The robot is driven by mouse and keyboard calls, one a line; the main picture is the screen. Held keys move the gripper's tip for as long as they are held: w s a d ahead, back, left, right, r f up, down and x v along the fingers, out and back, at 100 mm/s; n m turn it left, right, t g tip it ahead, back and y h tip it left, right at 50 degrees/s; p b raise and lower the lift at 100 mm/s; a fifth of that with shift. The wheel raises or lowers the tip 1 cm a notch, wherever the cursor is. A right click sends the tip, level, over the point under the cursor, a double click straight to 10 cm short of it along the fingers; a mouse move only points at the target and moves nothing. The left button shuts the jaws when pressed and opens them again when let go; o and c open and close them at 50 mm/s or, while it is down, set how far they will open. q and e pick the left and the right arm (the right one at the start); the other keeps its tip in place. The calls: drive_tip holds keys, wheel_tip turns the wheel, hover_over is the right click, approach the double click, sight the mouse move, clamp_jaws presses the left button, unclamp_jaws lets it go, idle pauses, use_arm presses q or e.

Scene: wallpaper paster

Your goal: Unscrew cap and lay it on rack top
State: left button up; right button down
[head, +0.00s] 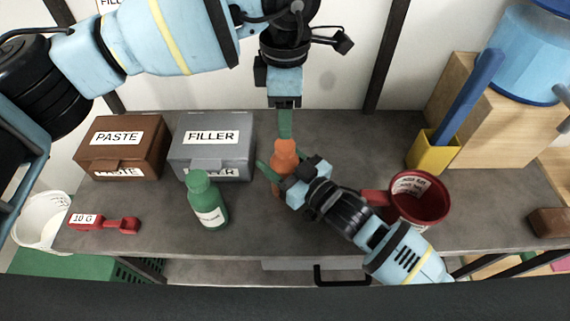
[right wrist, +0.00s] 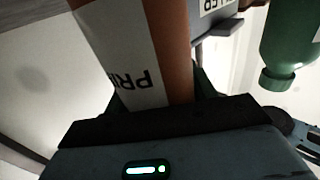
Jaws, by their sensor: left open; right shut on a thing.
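An orange bottle (head: 283,164) stands roughly upright near the middle of the counter, with an orange top (head: 286,146). Its white label, with letters starting "PRI", shows in the right wrist view (right wrist: 125,62). My right gripper (head: 276,176) is shut around the bottle's body, coming from the lower right. My left gripper (head: 285,130) is open and points down just above the bottle's top; its fingers look close to the top, but I cannot tell whether they touch it. Whether the bottle's base rests on the counter is hard to tell. I cannot clearly identify a rack.
A green bottle (head: 208,203) stands left of the orange one. Brown PASTE (head: 95,160) and grey FILLER (head: 240,155) boxes sit behind it. A red scoop (head: 120,225) lies at left, a red pot (head: 432,205) stands at right, and a yellow holder (head: 432,157) is behind the pot.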

sight(285, 144)
use_arm(q)
drive_tip(key=m, duration=1.3)
drive_tip(key=shift+m, duration=0.4)
drive_tip(key=m, duration=0.4)
drive_tip(key=shift+f, duration=4)
